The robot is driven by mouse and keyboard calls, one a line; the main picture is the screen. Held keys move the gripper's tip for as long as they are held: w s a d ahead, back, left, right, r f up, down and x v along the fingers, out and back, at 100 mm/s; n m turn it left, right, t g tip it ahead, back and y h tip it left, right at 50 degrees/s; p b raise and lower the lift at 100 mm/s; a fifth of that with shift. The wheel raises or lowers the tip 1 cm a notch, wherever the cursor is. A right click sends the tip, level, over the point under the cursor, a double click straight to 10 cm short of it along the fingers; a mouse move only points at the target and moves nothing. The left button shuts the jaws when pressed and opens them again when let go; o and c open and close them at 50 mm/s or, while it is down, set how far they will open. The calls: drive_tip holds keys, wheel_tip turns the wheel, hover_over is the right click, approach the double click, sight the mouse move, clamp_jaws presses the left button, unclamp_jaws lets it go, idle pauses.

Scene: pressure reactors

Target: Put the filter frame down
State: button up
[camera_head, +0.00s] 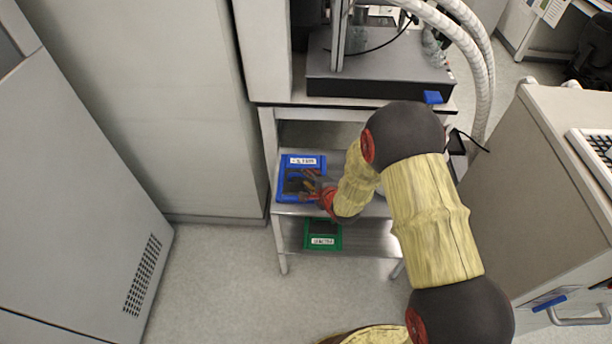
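A blue frame (287,165) with a white label on its far edge is at the left end of the upper shelf of the metal stand. It is probably the filter frame; its dark middle is partly hidden by my gripper. My gripper (298,184) reaches in from the right, with its fingers over the middle of the blue frame. The fingers are small and dark against the frame, so I cannot tell whether they are open or shut, or whether they touch it. I also cannot tell whether the frame rests fully on the shelf.
A green frame (323,245) with a white label is on the lower shelf (370,238). A device with a dark base (375,83) stands on the stand's top, above the upper shelf. A grey cabinet (150,100) is at left, and a beige cabinet (520,190) at right.

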drive_tip(key=p+v, duration=0.3)
drive_tip(key=v, duration=0.6)
drive_tip(key=s+d+r+n+g+h, duration=0.15)
drive_tip(key=d+r+n, duration=0.35)
drive_tip(key=r, duration=0.5)
drive_tip(key=s+d+r+n+h, duration=0.25)
drive_tip(key=d+r, duration=0.35)
drive_tip(key=r, duration=0.5)
drive_tip(key=s+d+r+n+g, duration=0.1)
drive_tip(key=s+r+n, duration=0.1)
drive_tip(key=s, duration=0.6)
drive_tip(key=s+d+r+n+g, duration=0.1)
drive_tip(key=s+d+r+n, duration=0.1)
drive_tip(key=s+r, duration=0.3)
drive_tip(key=s+d+r+n+g+h, duration=0.1)
drive_tip(key=s+r+n, duration=0.3)
drive_tip(key=s, duration=0.8)
drive_tip(key=shift+s+d+r, duration=0.25)
drive_tip(key=shift+s+d, duration=0.15)
drive_tip(key=shift+d, duration=0.05)
